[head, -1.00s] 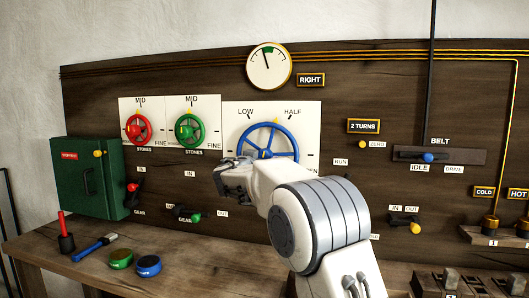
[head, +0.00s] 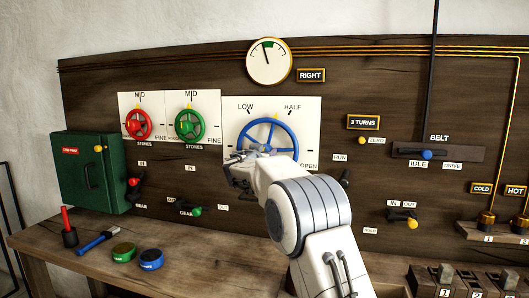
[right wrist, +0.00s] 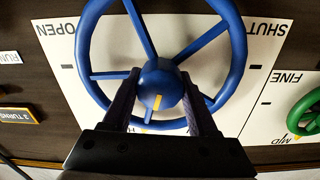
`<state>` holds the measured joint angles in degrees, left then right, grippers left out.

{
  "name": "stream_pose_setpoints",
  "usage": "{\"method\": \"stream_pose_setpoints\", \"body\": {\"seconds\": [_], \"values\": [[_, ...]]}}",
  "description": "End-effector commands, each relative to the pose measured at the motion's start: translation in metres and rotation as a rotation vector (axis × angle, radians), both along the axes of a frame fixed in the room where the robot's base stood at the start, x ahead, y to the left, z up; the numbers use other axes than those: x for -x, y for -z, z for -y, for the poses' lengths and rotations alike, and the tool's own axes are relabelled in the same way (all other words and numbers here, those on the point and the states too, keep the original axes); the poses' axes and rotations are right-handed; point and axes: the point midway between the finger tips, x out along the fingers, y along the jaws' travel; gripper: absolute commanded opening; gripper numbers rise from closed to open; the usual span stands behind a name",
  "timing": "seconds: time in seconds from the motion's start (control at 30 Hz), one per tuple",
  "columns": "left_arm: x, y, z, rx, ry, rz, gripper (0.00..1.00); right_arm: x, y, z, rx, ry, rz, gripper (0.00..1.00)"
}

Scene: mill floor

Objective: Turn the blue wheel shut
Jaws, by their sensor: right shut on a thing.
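The blue wheel (head: 262,122) is mounted on a white plate (head: 313,112) on the dark wooden panel, marked LOW, HALF and OPEN in the head view. My right gripper (head: 240,163) is at the wheel, and its arm hides the wheel's lower part. In the right wrist view, its two fingers lie on either side of the blue hub (right wrist: 160,85), which bears a yellow mark. The gripper is shut on the wheel. That view shows the words OPEN and SHUT upside down on the plate. My left gripper is out of view.
The red wheel (head: 138,124) and green wheel (head: 190,124) are left of the blue one. A gauge (head: 269,62) hangs above it, and a 3 TURNS sign (head: 363,122) is to its right. A green box (head: 88,175) and loose items occupy the bench's left end.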

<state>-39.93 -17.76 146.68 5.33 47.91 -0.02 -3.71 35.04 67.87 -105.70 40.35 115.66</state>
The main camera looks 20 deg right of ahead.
Motion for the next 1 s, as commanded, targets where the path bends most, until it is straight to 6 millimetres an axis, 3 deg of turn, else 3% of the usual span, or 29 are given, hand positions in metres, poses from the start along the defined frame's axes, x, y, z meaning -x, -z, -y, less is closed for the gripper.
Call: {"method": "stream_pose_setpoints", "body": {"seconds": [0.37, 0.7, 1.0], "values": [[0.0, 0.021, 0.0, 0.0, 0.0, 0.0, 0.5, 0.0, 0.004, 0.0, 0.096, 0.0, -0.063, 0.04], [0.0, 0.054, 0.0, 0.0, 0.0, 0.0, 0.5, 0.0, 0.004, -0.001, 0.338, 0.001, -0.225, 0.04], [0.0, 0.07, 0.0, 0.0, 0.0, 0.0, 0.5, -0.001, 0.003, -0.002, 0.573, 0.001, -0.387, 0.04]]}}
